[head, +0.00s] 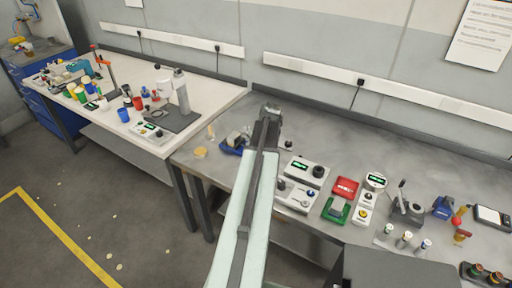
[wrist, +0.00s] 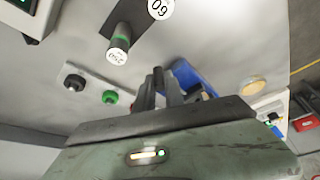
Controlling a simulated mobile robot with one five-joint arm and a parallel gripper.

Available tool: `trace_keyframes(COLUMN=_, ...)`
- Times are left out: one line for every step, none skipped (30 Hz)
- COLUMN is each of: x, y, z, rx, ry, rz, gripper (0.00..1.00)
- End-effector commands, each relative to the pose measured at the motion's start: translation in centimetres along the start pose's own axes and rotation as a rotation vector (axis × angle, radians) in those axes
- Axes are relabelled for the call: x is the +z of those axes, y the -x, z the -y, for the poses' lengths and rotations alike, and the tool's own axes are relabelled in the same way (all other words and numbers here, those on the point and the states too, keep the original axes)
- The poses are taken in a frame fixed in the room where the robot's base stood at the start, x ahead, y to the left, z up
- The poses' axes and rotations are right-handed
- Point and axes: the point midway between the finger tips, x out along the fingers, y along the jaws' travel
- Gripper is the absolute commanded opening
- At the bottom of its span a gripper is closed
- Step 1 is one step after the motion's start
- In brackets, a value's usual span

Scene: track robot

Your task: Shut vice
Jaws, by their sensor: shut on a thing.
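The blue vice (head: 232,145) with a grey upper part stands on the grey bench, just left of my arm in the head view. In the wrist view its blue body (wrist: 194,78) shows behind my fingers, partly covered by them. My gripper (head: 270,112) is at the end of the outstretched arm, close to the vice. In the wrist view my gripper (wrist: 166,88) has its fingers close together in front of the vice, shut on what seems to be its handle. The held part is mostly hidden by the fingers.
A yellow disc (head: 200,152) lies left of the vice. Grey instrument boxes (head: 303,172), a red box (head: 345,187) and a green tray (head: 336,210) stand to the right. A cylinder marked 250 (wrist: 118,45) shows in the wrist view. A white table (head: 215,92) adjoins at left.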

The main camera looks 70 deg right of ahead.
Motion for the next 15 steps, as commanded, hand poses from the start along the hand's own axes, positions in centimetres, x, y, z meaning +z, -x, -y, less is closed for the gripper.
trace_keyframes(x=0.08, y=-0.05, z=-0.35, rx=-0.004, ry=0.015, rz=0.004, gripper=0.00)
trace_keyframes(x=0.07, y=-0.06, z=-0.41, rx=-0.008, ry=0.025, rz=0.004, gripper=0.00)
trace_keyframes(x=0.05, y=-0.06, z=-0.48, rx=-0.012, ry=0.036, rz=0.004, gripper=0.00)
trace_keyframes(x=0.03, y=-0.07, z=-0.52, rx=-0.015, ry=0.043, rz=0.004, gripper=0.00)
trace_keyframes(x=0.01, y=-0.07, z=-0.55, rx=-0.017, ry=0.050, rz=0.004, gripper=0.00)
trace_keyframes(x=-0.02, y=-0.08, z=-0.59, rx=-0.020, ry=0.058, rz=0.003, gripper=0.00)
trace_keyframes(x=-0.03, y=-0.08, z=-0.60, rx=-0.022, ry=0.062, rz=0.003, gripper=0.00)
trace_keyframes(x=-0.04, y=-0.08, z=-0.62, rx=-0.024, ry=0.065, rz=0.003, gripper=0.00)
trace_keyframes(x=-0.05, y=-0.08, z=-0.63, rx=-0.025, ry=0.070, rz=0.003, gripper=0.00)
trace_keyframes(x=-0.05, y=-0.08, z=-0.64, rx=-0.026, ry=0.072, rz=0.003, gripper=0.00)
trace_keyframes(x=-0.06, y=-0.08, z=-0.65, rx=-0.027, ry=0.074, rz=0.003, gripper=0.00)
trace_keyframes(x=-0.06, y=-0.08, z=-0.65, rx=-0.027, ry=0.076, rz=0.003, gripper=0.00)
trace_keyframes(x=-0.06, y=-0.08, z=-0.66, rx=-0.027, ry=0.077, rz=0.003, gripper=0.00)
trace_keyframes(x=-0.06, y=-0.08, z=-0.66, rx=-0.027, ry=0.077, rz=0.002, gripper=0.00)
trace_keyframes(x=-0.07, y=-0.08, z=-0.66, rx=-0.027, ry=0.077, rz=0.002, gripper=0.00)
